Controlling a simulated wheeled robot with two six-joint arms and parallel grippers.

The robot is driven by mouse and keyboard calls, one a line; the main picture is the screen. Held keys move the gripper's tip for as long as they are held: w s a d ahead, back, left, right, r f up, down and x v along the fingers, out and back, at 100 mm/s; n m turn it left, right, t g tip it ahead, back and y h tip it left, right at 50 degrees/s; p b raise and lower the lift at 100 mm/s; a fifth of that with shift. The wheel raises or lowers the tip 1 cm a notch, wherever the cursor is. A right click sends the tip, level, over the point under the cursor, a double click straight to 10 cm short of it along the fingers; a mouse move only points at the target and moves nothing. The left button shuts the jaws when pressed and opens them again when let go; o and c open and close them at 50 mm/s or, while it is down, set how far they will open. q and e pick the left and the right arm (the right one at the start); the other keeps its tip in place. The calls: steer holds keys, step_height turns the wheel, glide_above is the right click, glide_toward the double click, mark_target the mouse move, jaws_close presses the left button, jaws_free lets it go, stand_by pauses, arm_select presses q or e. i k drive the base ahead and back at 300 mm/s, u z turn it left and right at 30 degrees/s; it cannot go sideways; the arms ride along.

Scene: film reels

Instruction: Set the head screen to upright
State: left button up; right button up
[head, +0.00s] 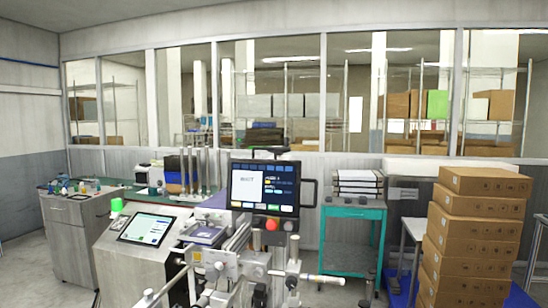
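A dark-framed screen (264,187) stands at the middle of the head view, on top of a machine with metal rods and clamps (240,265). It faces me, looks near upright, and shows a white panel with blue and green buttons. I cannot tell its exact tilt. A black bracket or handle (309,190) is at its right side. A second, smaller screen (147,229) is set in a sloping metal console to the left. Neither of my grippers shows in the head view.
A red knob (271,224) sits below the screen. A teal cart (350,235) with stacked items stands behind on the right. A tall stack of cardboard boxes (474,240) is at the right. A metal cabinet (76,240) stands at the left. Some grey floor shows between them.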

mark_target(275, 182)
steer(key=k, duration=0.3)
steer(key=u, duration=1.35)
steer(key=i, duration=1.05)
steer(key=z, duration=0.65)
